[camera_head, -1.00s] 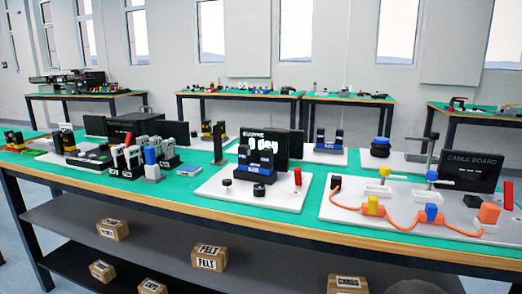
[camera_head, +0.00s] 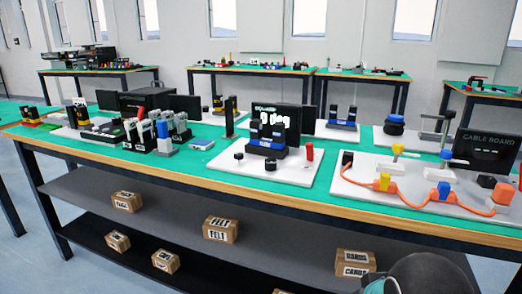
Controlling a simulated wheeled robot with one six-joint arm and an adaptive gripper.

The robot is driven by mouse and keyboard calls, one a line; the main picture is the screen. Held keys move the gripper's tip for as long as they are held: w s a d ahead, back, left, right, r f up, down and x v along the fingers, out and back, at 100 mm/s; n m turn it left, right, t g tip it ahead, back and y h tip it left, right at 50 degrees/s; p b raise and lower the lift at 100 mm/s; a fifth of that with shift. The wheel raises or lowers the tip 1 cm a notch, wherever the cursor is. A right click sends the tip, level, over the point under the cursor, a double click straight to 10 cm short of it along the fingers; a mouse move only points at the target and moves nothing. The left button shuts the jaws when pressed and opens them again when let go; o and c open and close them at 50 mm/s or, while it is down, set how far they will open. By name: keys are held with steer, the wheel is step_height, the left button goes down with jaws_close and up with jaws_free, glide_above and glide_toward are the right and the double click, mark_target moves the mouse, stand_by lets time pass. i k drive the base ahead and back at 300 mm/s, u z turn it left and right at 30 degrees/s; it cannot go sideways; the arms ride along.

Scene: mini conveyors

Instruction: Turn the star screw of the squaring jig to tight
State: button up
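A white board (camera_head: 258,174) in the middle of the bench carries a black base with blue blocks (camera_head: 266,143), which looks like the squaring jig. A black screen (camera_head: 292,119) stands behind it, its large white text partly covered and seeming to end in "deg". Two small black knobs, one at the left (camera_head: 239,157) and one at the front (camera_head: 270,165), stand on the board. I cannot tell which, if either, is the star screw, or how tight it is. A red upright piece (camera_head: 309,151) stands at the board's right.
The cable board (camera_head: 410,196) with an orange cable lies to the right. A cluster of grey and black fixtures (camera_head: 160,134) and a small blue-white block (camera_head: 202,144) stand to the left. Boxes (camera_head: 220,230) sit on shelves below. Floor shows in front of the bench.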

mark_target(238, 156)
steer(key=k, duration=1.25)
steer(key=u, duration=0.85)
steer(key=i, duration=1.95)
steer(key=z, duration=0.9)
